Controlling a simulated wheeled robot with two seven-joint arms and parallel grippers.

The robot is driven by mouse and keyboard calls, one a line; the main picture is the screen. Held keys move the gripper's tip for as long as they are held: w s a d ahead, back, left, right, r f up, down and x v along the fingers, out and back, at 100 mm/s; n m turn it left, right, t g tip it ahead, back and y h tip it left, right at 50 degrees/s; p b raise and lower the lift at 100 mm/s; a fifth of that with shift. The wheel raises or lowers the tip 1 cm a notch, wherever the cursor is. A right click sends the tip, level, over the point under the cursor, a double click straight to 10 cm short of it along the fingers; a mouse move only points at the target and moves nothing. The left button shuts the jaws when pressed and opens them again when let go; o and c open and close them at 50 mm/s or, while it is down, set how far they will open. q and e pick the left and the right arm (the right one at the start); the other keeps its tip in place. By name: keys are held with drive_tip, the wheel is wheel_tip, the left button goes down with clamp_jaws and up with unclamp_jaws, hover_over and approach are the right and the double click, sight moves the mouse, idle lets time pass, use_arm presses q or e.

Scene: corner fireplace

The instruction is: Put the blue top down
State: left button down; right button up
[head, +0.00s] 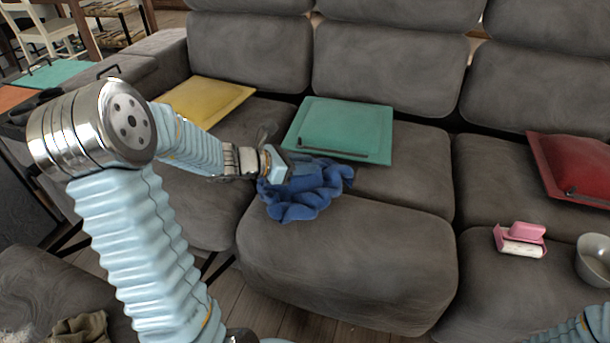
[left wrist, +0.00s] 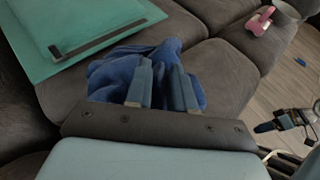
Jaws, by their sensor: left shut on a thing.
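The blue top (head: 306,188) is a crumpled dark blue cloth. It lies bunched at the front part of the middle sofa seat, in front of the green cushion. My left gripper (head: 277,166) reaches in from the left and is shut on the blue top's left side. In the left wrist view the blue top (left wrist: 117,70) bunches around and beyond the two fingers (left wrist: 161,85), and the cloth between them is partly hidden.
A green cushion (head: 342,125) lies behind the blue top, a yellow one (head: 208,98) at the left, a red one (head: 575,165) at the right. A pink item (head: 521,238) and grey bowl (head: 594,260) sit on the right seat. The middle seat's front (head: 350,255) is clear.

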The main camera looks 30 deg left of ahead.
use_arm(q)
drive_tip(key=shift+w+f+b, duration=0.2)
drive_tip(key=shift+f+b, duration=0.1)
drive_tip(key=shift+f, duration=1.45)
drive_tip(key=shift+f, duration=0.1)
drive_tip(key=c, duration=1)
unclamp_jaws()
drive_tip(key=shift+o, duration=0.2)
drive_tip(key=shift+s+a+r, duration=0.15)
drive_tip(key=shift+r, duration=0.05)
drive_tip(key=p+v, duration=0.1)
drive_tip(key=v, duration=1)
drive_tip(key=shift+s+a, duration=0.1)
drive_tip(key=shift+s, duration=0.2)
